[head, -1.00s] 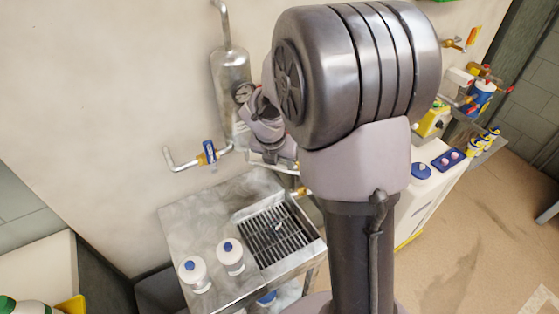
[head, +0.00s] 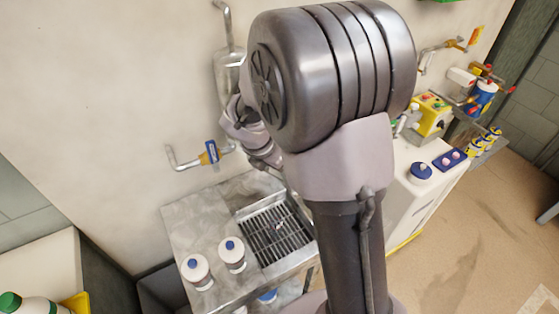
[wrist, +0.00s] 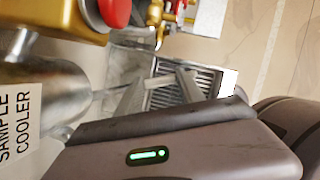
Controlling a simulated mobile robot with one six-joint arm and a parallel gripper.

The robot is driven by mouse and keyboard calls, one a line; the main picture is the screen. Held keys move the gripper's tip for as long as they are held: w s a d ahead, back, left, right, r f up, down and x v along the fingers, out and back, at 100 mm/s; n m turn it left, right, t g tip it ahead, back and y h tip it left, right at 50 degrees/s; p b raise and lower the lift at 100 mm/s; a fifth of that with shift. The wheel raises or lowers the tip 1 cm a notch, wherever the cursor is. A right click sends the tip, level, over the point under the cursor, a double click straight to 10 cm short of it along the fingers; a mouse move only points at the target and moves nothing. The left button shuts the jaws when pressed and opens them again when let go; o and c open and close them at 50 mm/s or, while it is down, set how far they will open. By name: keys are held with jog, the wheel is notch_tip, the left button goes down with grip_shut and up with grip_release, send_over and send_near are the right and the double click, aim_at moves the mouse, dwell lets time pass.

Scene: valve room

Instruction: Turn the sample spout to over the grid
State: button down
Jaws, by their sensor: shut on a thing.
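The grid (head: 272,240) is a dark slatted grate set in the metal sink top. It also shows in the wrist view (wrist: 207,78), behind my fingers. My gripper (wrist: 165,72) is shut on what looks like the thin grey sample spout (wrist: 106,92), which runs from the side of the sample cooler (wrist: 45,95). The held part is mostly hidden by the fingers. In the head view my arm hides the gripper and spout. The sample cooler (head: 228,72) is a metal cylinder on the wall, partly covered by my arm. I cannot tell exactly where the spout's tip points.
A bent pipe with a blue-handled valve (head: 211,152) sticks out from the wall. Brass fittings with a red knob (wrist: 115,12) lie close in the wrist view. A white cabinet (head: 408,182) stands to the right.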

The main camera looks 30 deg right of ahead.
jog(key=shift+s+a+m+g+p, duration=0.2)
jog(key=shift+a+m+g+p, duration=0.3)
jog(key=shift+a+m+p, duration=0.7)
jog(key=shift+s+a+m+g+p, duration=0.2)
jog(key=shift+a+m+g+p, duration=0.4)
jog(key=shift+a+m, duration=0.6)
jog(key=shift+d, duration=0.25)
jog(key=c, duration=0.7)
grip_release()
jog(key=p+v, duration=0.2)
jog(key=v, duration=0.3)
jog(key=p+v, duration=0.2)
jog(key=v, duration=0.4)
jog(key=p+v, duration=0.2)
jog(key=v, duration=0.4)
jog(key=shift+s+a, duration=0.2)
jog(key=shift+a, duration=0.3)
